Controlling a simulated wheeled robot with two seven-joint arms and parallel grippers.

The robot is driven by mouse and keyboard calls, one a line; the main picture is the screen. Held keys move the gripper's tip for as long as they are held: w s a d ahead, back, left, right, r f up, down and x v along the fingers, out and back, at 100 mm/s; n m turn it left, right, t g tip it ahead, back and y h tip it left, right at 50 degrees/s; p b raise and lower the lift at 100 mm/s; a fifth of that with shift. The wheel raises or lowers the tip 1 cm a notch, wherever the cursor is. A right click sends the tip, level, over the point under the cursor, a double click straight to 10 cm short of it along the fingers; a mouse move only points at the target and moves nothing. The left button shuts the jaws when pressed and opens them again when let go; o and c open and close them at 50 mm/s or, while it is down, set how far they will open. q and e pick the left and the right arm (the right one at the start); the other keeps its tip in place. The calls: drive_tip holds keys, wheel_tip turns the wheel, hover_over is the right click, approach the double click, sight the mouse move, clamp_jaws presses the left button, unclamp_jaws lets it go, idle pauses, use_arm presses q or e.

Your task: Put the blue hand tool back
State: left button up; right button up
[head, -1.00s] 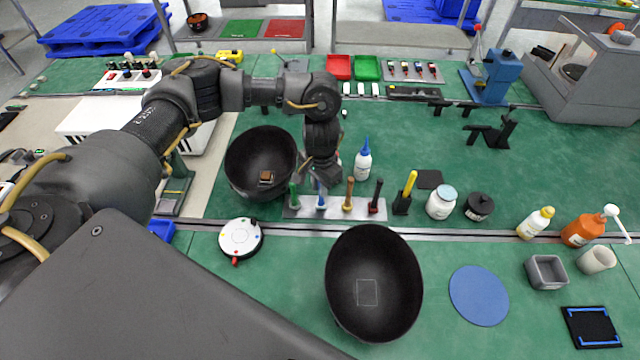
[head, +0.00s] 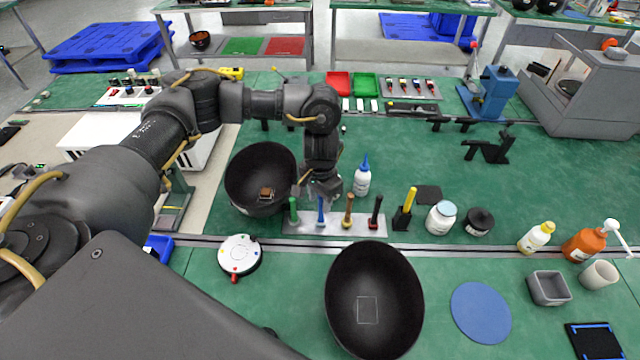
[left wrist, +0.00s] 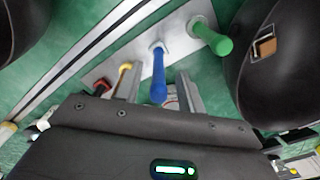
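The blue hand tool (head: 321,211) stands upright in the grey rack plate (head: 364,228), between the green-handled tool (head: 293,209) and the brown-handled tool (head: 348,211). In the left wrist view the blue handle (left wrist: 158,80) lies between the two fingers of my left gripper (left wrist: 160,90), with space showing beside it. My left gripper (head: 320,190) is open at the rack, around the upper handle, and does not appear to clamp it. The rack plate (left wrist: 178,44) also shows in the wrist view. My right gripper is out of view.
A black bowl (head: 261,172) is close on the left, and a white bottle (head: 362,178) stands behind. Another black bowl (head: 374,290) is in front.

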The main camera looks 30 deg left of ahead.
use_arm(q)
wheel_tip(320, 180, up, 11)
drive_tip(key=shift+d+f+b, duration=0.1)
drive_tip(key=shift+f+b, duration=0.05)
drive_tip(key=shift+b, duration=0.3)
idle(0.3)
